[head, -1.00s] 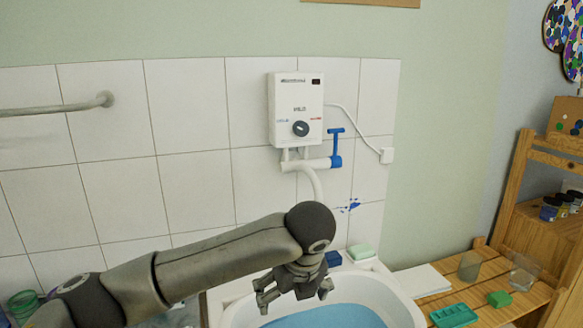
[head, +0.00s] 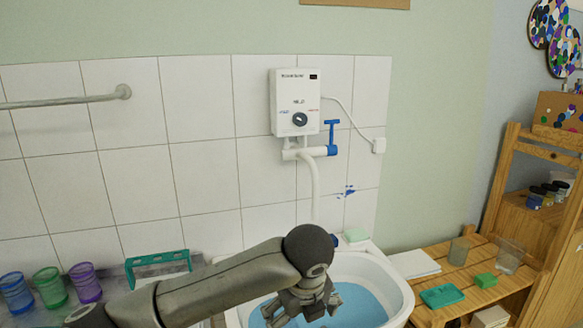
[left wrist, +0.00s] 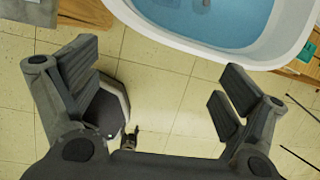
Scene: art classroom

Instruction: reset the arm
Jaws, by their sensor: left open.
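My left arm comes in from the bottom left in the head view. Its gripper (head: 304,306) appears over the sink (head: 401,293) with blue water, with its fingers apart. In the left wrist view my left gripper (left wrist: 155,90) is open with nothing between its fingers. Pale floor tiles show beyond the gap, and the sink (left wrist: 150,30) lies at the top of that view, clear of the fingers. I cannot make out my right gripper.
A white water heater (head: 297,100) hangs on the tiled wall above the sink. Coloured cups (head: 48,287) and a green-rimmed rack (head: 158,267) stand at left. A wooden bench (head: 463,272) with a glass cup (head: 459,250) and green items stands right of the sink.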

